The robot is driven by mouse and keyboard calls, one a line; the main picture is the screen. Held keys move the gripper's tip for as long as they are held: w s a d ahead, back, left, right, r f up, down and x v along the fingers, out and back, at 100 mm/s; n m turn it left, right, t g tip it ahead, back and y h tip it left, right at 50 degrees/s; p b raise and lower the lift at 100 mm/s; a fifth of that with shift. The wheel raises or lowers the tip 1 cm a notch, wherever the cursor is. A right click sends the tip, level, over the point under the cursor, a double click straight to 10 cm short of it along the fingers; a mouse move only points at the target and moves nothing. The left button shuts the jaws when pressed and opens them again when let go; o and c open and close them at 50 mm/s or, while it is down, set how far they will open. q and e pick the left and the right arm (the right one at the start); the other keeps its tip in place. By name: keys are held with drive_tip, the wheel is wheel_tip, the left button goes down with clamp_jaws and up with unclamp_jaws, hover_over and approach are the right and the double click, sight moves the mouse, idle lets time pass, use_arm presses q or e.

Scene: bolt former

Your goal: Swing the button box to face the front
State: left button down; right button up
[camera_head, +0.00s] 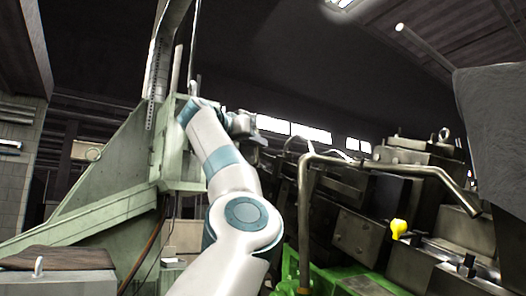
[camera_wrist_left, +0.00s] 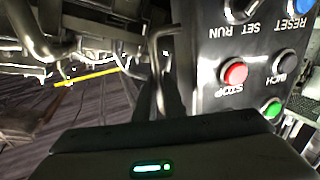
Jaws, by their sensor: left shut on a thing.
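The button box (camera_wrist_left: 245,55) fills the right of the left wrist view. Its dark face looks upside down there, with a red STOP button (camera_wrist_left: 234,73), a green button (camera_wrist_left: 271,108) and a blue RESET button (camera_wrist_left: 297,8). A bent metal handle (camera_wrist_left: 158,62) stands at the box's left edge. My left gripper (camera_head: 250,128) is at the far end of my raised arm in the head view. It is shut on the handle, though its fingertips are dark and hard to make out. I cannot pick out the box in the head view. My right gripper is not in view.
A pale green machine frame (camera_head: 125,190) stands left of my arm. A bent metal pipe (camera_head: 304,215) and dark machinery with a yellow knob (camera_head: 398,229) are at the right. A grey block (camera_head: 490,120) fills the right edge.

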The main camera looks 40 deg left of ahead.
use_arm(q)
drive_tip(key=shift+s+a+f+m+h+b, duration=0.15)
drive_tip(key=shift+s+m+h+b, duration=0.3)
drive_tip(key=shift+s, duration=0.7)
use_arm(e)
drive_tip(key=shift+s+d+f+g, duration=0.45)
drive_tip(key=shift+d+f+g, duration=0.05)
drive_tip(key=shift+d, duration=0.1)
use_arm(q)
drive_tip(key=c, duration=2.1)
unclamp_jaws()
drive_tip(key=shift+s, duration=0.1)
